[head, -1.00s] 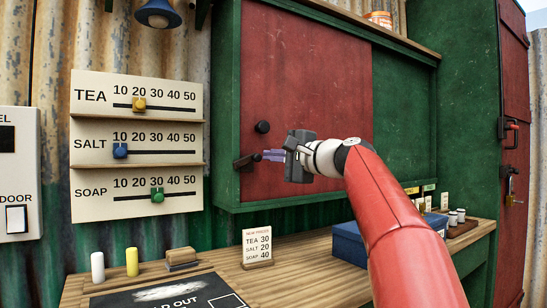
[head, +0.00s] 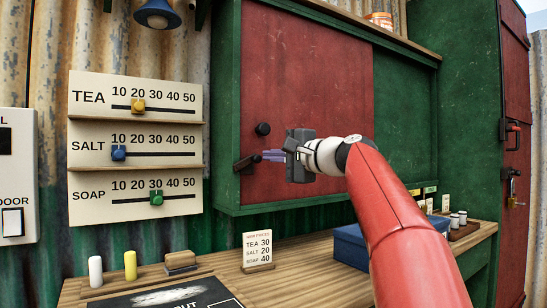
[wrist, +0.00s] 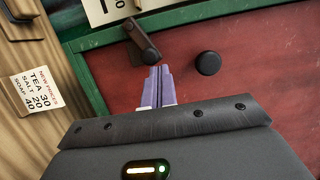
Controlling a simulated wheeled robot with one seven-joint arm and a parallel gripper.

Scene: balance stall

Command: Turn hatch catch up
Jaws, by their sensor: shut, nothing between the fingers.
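The hatch is a red panel (head: 310,90) in a green frame. Its dark catch (head: 246,164) sits at the lower left edge of the panel, lying near level with a slight tilt. In the wrist view the catch (wrist: 142,40) is a dark bar just beyond the fingertips. My gripper (head: 264,156) is shut with nothing in it, its purple fingers pointing left at the catch. In the wrist view the fingertips (wrist: 159,68) are very close to one end of the catch; I cannot tell if they touch it.
A round black knob (head: 262,128) is on the panel just above the catch. A price card (head: 257,248) stands on the wooden counter (head: 310,270) below. A slider board (head: 137,170) hangs to the left. A blue box (head: 350,240) is behind my arm.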

